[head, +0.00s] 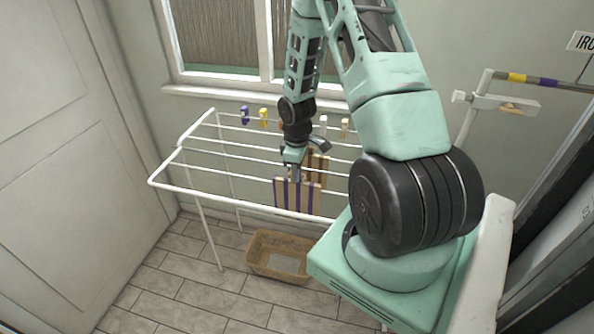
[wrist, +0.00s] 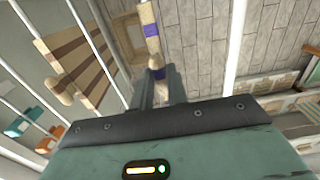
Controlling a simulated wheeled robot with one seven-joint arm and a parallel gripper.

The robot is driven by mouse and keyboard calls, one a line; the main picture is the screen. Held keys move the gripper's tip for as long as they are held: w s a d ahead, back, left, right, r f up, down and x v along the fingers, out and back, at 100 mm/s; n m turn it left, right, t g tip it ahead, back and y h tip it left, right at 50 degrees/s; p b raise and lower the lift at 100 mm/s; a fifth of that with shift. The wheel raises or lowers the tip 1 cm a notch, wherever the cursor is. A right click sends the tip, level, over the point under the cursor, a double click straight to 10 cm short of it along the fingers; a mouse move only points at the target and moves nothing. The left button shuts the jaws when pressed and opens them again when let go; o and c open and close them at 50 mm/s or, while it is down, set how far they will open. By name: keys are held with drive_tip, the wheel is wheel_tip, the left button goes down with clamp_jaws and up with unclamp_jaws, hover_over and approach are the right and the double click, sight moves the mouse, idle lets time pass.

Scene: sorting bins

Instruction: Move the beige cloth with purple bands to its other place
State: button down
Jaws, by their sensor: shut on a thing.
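The beige cloth with purple bands (head: 298,195) hangs below my gripper (head: 296,172) at the drying rack. In the wrist view, my gripper (wrist: 158,80) is shut on this cloth (wrist: 151,32), which shows edge-on as a narrow strip between two white rails. I cannot tell whether the cloth touches a rail. The white drying rack (head: 183,187) stands under the window. A second cloth, beige with brown bands (head: 318,166), hangs just behind the held cloth. It shows at the left in the wrist view (wrist: 88,62).
A tan basin (head: 252,262) stands on the floor under the rack. A rod with coloured bands (head: 518,78) is at the right. The rack's left side is free of cloths.

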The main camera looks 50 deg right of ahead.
drive_tip(key=shift+f+b, duration=0.45)
drive_tip(key=shift+f, duration=0.25)
drive_tip(key=c, duration=1.3)
unclamp_jaws()
wheel_tip(320, 180, up, 18)
drive_tip(key=b, duration=0.2)
drive_tip(key=shift+f+b, duration=0.25)
drive_tip(key=shift+b, duration=0.15)
drive_tip(key=shift+a, duration=0.1)
